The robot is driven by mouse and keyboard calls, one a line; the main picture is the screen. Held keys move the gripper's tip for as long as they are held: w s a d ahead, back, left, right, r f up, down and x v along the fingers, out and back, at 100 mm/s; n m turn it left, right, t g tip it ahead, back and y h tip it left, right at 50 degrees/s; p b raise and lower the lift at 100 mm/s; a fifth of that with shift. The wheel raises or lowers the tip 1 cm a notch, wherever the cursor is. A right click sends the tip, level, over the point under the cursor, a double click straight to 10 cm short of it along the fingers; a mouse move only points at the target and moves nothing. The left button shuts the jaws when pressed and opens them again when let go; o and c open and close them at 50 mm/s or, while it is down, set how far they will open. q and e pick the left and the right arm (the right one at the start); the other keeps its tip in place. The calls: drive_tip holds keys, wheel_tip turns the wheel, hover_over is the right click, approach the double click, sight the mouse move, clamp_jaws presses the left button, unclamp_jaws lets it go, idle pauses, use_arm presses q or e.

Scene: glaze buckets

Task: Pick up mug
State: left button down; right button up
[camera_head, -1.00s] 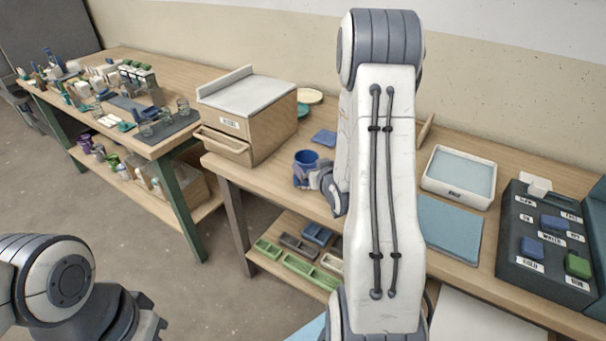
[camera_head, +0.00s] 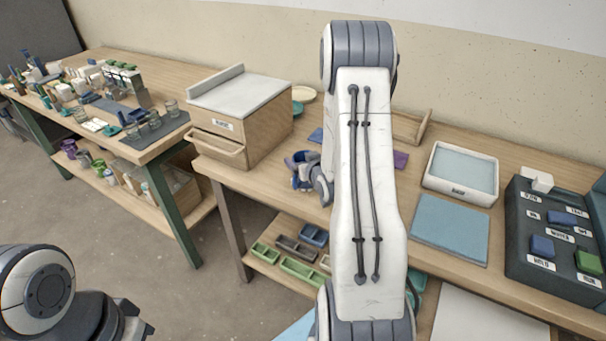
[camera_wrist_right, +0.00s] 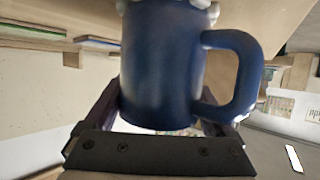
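The blue mug (camera_head: 298,158) is on the wooden table in front of the drawer cabinet, partly covered by my right gripper (camera_head: 304,170). In the right wrist view the mug (camera_wrist_right: 163,65) fills the middle, with its handle to the right. The dark fingers of my right gripper (camera_wrist_right: 160,112) lie along both sides of it, with no clear gap. Their tips are mostly hidden, and whether the mug is off the table is not clear. My left gripper (camera_head: 137,321) is low at the left, empty, its fingers apart, away from the table.
The drawer cabinet (camera_head: 235,125) stands left of the mug. A blue mat (camera_head: 449,230), a white tray (camera_head: 461,192) and a dark labelled block holder (camera_head: 550,250) are to the right. Small trays (camera_head: 300,270) sit on the shelf below. A second table (camera_head: 110,62) stands at the far left.

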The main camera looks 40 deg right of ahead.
drive_tip(key=c, duration=0.8)
drive_tip(key=shift+r, duration=0.1)
drive_tip(key=shift+r, duration=0.55)
wheel_tip(320, 180, up, 3)
drive_tip(key=shift+f, duration=0.15)
drive_tip(key=s+d+r, duration=0.2)
drive_tip(key=s, duration=0.1)
drive_tip(key=s+d+r+p, duration=0.1)
drive_tip(key=s+d+r, duration=0.1)
drive_tip(key=d, duration=0.1)
drive_tip(key=s+d+r, duration=0.3)
drive_tip(key=shift+s, duration=0.3)
